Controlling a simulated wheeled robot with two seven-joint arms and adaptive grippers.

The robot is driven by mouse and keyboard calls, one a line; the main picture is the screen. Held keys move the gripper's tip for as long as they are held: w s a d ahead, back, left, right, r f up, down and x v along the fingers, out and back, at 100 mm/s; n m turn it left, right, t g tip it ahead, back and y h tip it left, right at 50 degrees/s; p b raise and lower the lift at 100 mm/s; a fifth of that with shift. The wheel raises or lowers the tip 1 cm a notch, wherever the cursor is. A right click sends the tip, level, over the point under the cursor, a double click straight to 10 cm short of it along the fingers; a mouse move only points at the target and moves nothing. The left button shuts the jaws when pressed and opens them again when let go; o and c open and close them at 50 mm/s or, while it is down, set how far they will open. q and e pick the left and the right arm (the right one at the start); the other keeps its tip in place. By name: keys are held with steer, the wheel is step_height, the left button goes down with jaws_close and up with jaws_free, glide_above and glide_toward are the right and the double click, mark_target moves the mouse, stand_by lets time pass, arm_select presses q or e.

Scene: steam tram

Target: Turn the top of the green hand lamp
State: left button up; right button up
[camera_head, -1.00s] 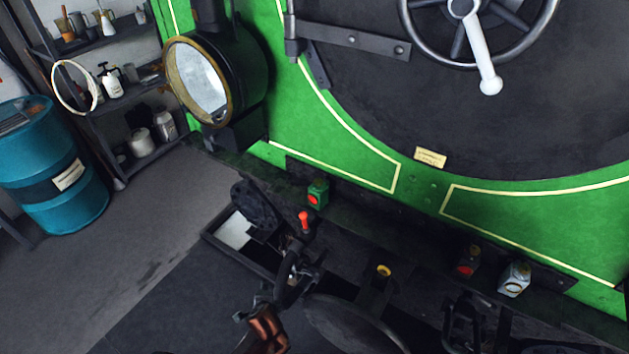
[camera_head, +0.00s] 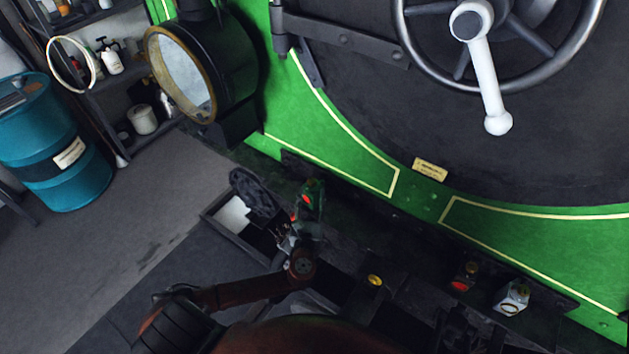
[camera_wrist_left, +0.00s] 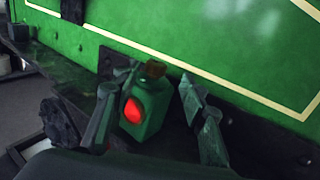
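The green hand lamp (camera_head: 313,190), with a red lens, stands on the ledge below the green smokebox front. In the left wrist view the lamp (camera_wrist_left: 150,108) stands upright with a small brownish top (camera_wrist_left: 155,69). My left gripper (camera_head: 297,230) reaches up to the lamp from below in the head view. In the left wrist view my left gripper (camera_wrist_left: 158,78) is open, with one finger on each side of the lamp. The right finger has a clear gap to the lamp; the left finger is close to it, and I cannot tell whether it touches. My right gripper is not in view.
A red-lensed lamp (camera_head: 464,277) and a white lamp (camera_head: 513,297) stand farther right on the ledge. A dark open box (camera_head: 222,215) lies left of my gripper. A large round headlamp (camera_head: 190,75), shelves and a blue drum (camera_head: 50,150) are at the left.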

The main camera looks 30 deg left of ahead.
mark_target(312, 184)
arm_select(q)
steer(key=x, duration=0.4)
steer(key=shift+a, duration=0.25)
steer(key=shift+w+a, duration=0.15)
steer(key=shift+w, duration=0.05)
steer(key=shift+w+a, duration=0.1)
steer(key=shift+w, duration=0.2)
steer(key=c, duration=1.1)
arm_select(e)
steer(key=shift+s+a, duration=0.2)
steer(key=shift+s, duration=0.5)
